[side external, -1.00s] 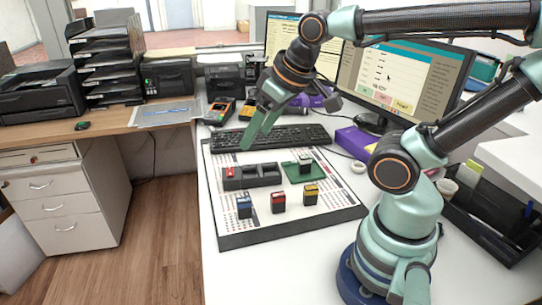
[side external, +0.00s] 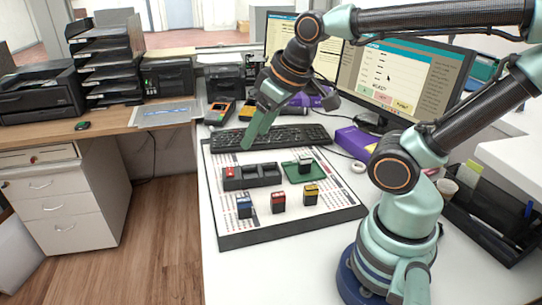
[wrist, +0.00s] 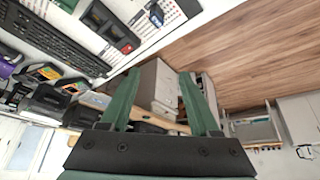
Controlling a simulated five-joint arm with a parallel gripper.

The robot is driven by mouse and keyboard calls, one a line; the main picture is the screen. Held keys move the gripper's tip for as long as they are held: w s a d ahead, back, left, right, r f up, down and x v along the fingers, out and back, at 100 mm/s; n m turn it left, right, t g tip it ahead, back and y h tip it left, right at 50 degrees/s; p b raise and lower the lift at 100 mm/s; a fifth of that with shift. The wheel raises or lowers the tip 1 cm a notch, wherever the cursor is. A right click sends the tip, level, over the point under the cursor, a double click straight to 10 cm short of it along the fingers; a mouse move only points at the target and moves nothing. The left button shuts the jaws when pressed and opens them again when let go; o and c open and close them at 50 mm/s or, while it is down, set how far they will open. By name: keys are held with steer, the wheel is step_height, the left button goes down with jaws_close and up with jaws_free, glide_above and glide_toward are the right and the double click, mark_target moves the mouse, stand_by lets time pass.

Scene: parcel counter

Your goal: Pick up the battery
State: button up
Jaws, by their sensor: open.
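Several small block-shaped batteries are on a printed white board (side external: 325,213): a blue-topped one (side external: 244,208), a red-topped one (side external: 278,203) and a yellow-topped one (side external: 310,196) stand along its front. A pale-topped one (side external: 305,166) is on a green pad (side external: 290,176). A black holder (side external: 262,175) has a red-topped block (side external: 229,173) in its left slot; its other slots look empty. The holder (wrist: 104,22) also shows in the wrist view. My gripper (side external: 248,146) is open and empty above the board's back edge, apart from all the batteries.
A black keyboard (side external: 290,135) lies behind the board, with a card terminal (side external: 218,111) to its left. A purple box (side external: 354,143) and a white tape roll (side external: 358,167) are to the right. The board's front strip is clear.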

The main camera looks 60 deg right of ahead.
steer(key=n+g, duration=0.5)
steer(key=n, duration=0.4)
glide_above(244, 199)
step_height(244, 199, down, 11)
steer(key=f, duration=0.7)
steer(key=shift+w+a, duration=0.4)
steer(key=f, duration=0.4)
steer(key=shift+s+d, duration=0.35)
steer(key=shift+s, duration=0.05)
steer(key=shift+f, duration=0.6)
steer(key=shift+w, duration=0.1)
jaws_close()
